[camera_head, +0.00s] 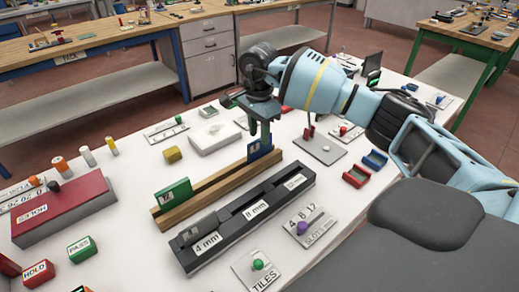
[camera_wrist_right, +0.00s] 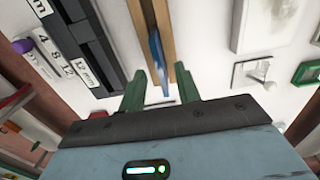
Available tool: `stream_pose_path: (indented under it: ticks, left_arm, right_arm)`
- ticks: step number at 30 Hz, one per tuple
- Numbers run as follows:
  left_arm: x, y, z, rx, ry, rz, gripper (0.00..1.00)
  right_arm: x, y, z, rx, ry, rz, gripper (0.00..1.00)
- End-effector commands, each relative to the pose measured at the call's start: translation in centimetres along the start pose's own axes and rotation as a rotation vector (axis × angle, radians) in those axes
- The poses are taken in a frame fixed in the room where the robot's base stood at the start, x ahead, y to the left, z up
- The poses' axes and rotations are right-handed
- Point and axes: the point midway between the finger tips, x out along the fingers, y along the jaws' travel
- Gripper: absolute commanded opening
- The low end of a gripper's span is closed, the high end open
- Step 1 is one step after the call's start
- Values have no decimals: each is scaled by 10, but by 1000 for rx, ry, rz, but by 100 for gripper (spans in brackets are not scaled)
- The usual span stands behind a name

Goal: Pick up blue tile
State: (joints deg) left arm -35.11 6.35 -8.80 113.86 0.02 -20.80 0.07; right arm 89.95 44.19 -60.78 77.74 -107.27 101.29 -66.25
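The blue tile (camera_head: 257,150) stands upright in the far right end of the wooden rack (camera_head: 215,186). In the right wrist view the blue tile (camera_wrist_right: 157,58) shows almost edge-on, lying between the lines of my two green fingers. My right gripper (camera_head: 259,135) is pointed down at the tile from above, its fingers partly covering the tile in the head view. In the wrist view my right gripper (camera_wrist_right: 160,82) is open, with a visible gap on both sides of the tile. My left gripper is in neither view.
A green tile (camera_head: 173,192) stands at the rack's near left end. A dark slotted block (camera_head: 245,222) marked 4, 8 and 12 mm lies in front of the rack. A red box (camera_head: 62,208) is at left. Small red (camera_head: 356,177) and blue (camera_head: 375,159) trays lie right.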

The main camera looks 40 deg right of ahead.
Motion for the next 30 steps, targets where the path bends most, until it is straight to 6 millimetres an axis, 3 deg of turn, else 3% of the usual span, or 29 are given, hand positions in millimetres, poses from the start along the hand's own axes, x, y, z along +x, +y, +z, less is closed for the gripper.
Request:
stream_pose_path:
  ticks: [8, 18, 26, 30]
  left_arm:
    - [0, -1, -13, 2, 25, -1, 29]
    - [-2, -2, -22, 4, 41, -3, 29]
    - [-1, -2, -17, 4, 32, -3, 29]
    - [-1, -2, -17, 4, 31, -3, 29]
  right_arm:
    - [12, 1, -1, 0, 1, 0, 33]
    - [54, 2, -3, 1, 0, -1, 33]
    - [57, 2, -3, 0, 0, -1, 33]
    - [57, 2, -3, 0, 0, -1, 17]
